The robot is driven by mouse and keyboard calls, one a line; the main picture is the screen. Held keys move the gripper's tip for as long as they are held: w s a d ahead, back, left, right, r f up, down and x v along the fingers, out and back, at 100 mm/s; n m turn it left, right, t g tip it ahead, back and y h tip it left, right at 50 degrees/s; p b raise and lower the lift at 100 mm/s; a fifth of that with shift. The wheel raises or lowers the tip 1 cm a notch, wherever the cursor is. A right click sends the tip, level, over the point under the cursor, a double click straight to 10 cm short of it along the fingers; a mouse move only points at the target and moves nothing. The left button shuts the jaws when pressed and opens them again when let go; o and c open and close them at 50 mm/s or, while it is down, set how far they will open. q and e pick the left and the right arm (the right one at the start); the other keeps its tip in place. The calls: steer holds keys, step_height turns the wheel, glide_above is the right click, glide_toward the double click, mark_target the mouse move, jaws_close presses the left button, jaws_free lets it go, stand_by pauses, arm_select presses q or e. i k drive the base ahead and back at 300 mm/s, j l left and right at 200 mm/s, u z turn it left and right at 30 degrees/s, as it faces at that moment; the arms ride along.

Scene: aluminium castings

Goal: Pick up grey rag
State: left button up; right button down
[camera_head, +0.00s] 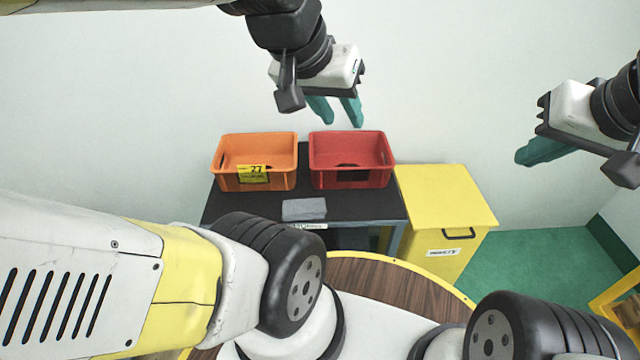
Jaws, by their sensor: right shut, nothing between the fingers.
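The grey rag (304,209) lies flat near the front edge of the black table (362,207). It is a small pale rectangle. My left gripper (337,117) is in the air in the upper middle of the view, above and behind the crates. Its two teal fingers point down with a gap between them, and nothing is held. My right gripper (521,158) is in the air at the right, well apart from the rag. Its teal fingers point left, close together and empty.
An orange crate (222,181) with a yellow label and a red crate (382,178) stand behind the rag. A yellow cabinet (445,190) adjoins the table at the right. A round wooden-topped surface (395,286) lies in front. Green floor shows at the right.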

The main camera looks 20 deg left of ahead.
mark_target(307, 209)
steer(key=l+u, duration=0.25)
steer(key=u, duration=0.15)
steer(key=l+u, duration=0.4)
steer(key=i+j, duration=0.05)
steer(key=j, duration=0.05)
